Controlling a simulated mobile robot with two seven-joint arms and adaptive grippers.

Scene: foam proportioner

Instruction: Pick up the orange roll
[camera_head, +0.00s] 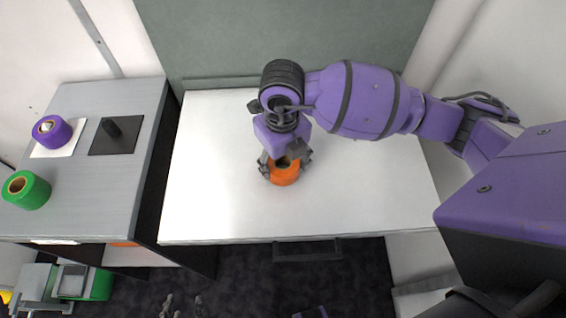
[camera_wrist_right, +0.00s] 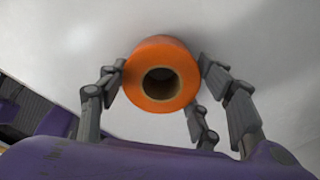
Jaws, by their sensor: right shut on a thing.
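The orange roll (camera_head: 285,174) is on or just above the white table; I cannot tell if it touches. It has a dark hollow core. My right gripper (camera_head: 284,162) reaches down over it with fingers on both sides. In the right wrist view the roll (camera_wrist_right: 160,74) sits between the fingers (camera_wrist_right: 163,82), which are shut on it, its open end facing the camera. My left gripper (camera_head: 182,305) shows only its fingertips at the bottom edge of the head view. They are spread apart and empty.
The white table (camera_head: 215,190) is otherwise clear. A grey bench (camera_head: 100,185) on the left holds a purple roll (camera_head: 52,131), a green roll (camera_head: 26,190) and a dark plate with a peg (camera_head: 114,135). A dark handle (camera_head: 307,251) juts from the table's front.

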